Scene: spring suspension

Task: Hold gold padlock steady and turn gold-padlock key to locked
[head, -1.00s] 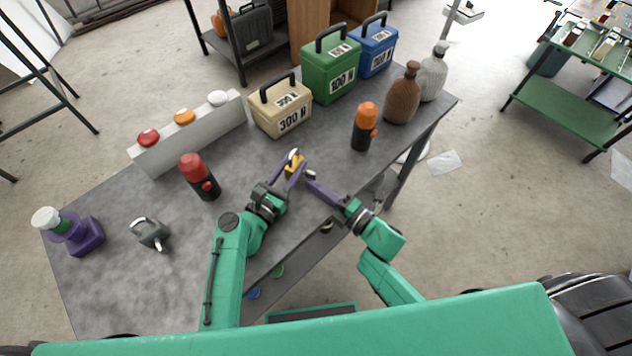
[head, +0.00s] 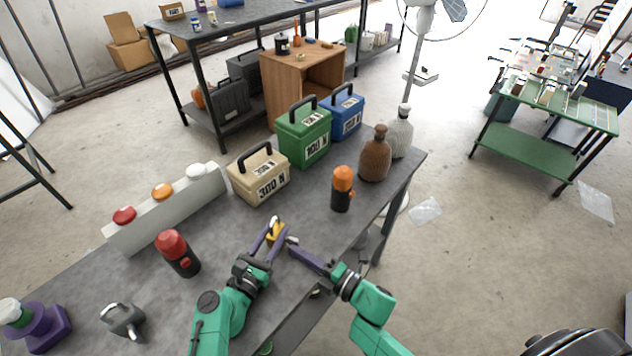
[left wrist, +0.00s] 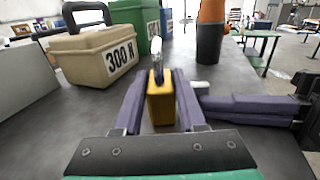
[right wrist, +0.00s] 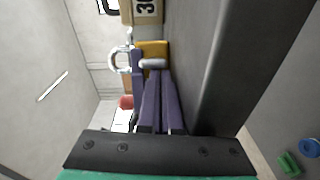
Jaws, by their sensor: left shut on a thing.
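The gold padlock (head: 275,234) stands upright above the table's near right part; its silver shackle shows on top in the left wrist view. My left gripper (head: 268,240) is shut on the padlock, with a finger on each side in the left wrist view (left wrist: 160,105). A pale key piece (left wrist: 200,87) sits at the padlock's right side, and it also shows in the right wrist view (right wrist: 152,63). My right gripper (head: 292,250) points at it from the right. Its fingers look close together with tips at the key; whether they grip it is unclear.
A beige 300 N case (head: 258,174), a green case (head: 302,133) and a blue case (head: 342,112) stand behind. An orange-topped bottle (head: 342,190) and a red-topped bottle (head: 177,253) flank my grippers. A grey padlock (head: 122,320) lies at the left front.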

